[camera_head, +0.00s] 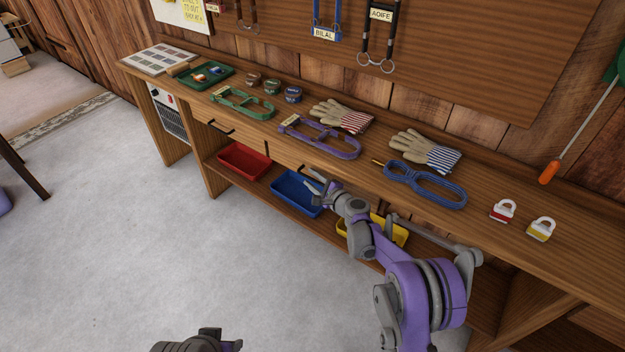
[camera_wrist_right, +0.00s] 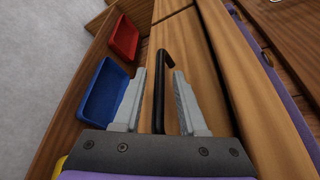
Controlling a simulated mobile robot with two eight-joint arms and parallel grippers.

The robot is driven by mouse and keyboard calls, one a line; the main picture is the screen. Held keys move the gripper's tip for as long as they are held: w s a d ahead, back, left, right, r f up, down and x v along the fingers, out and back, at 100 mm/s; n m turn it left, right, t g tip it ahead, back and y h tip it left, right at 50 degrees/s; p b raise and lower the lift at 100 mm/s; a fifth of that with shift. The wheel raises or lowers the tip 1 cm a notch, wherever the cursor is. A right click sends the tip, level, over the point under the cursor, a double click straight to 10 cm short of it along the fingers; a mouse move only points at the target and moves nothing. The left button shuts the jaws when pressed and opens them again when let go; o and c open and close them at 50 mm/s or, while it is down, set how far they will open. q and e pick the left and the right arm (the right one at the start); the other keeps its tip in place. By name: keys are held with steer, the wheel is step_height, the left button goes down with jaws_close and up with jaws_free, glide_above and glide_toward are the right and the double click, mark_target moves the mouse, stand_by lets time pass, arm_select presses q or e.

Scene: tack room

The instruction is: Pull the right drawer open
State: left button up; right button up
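The wooden bench has a left drawer with a dark bar handle (camera_head: 222,130) and a right drawer further along its front edge. The right drawer's black bar handle (camera_wrist_right: 159,85) shows in the right wrist view, and its front looks flush with the bench. My right gripper (camera_head: 314,184) is at this handle in the head view. In the wrist view its two grey fingers (camera_wrist_right: 158,92) are open, one on each side of the handle, with gaps visible. A dark part of my left arm (camera_head: 205,342) shows at the bottom edge; its fingers cannot be made out.
A red bin (camera_head: 243,160), a blue bin (camera_head: 296,194) and a yellow bin (camera_head: 400,234) stand on the shelf below. Halters, gloves (camera_head: 345,116) and padlocks (camera_head: 541,229) lie on the bench top. The grey floor (camera_head: 150,240) in front is clear.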

jaws_close()
stand_by(1.2)
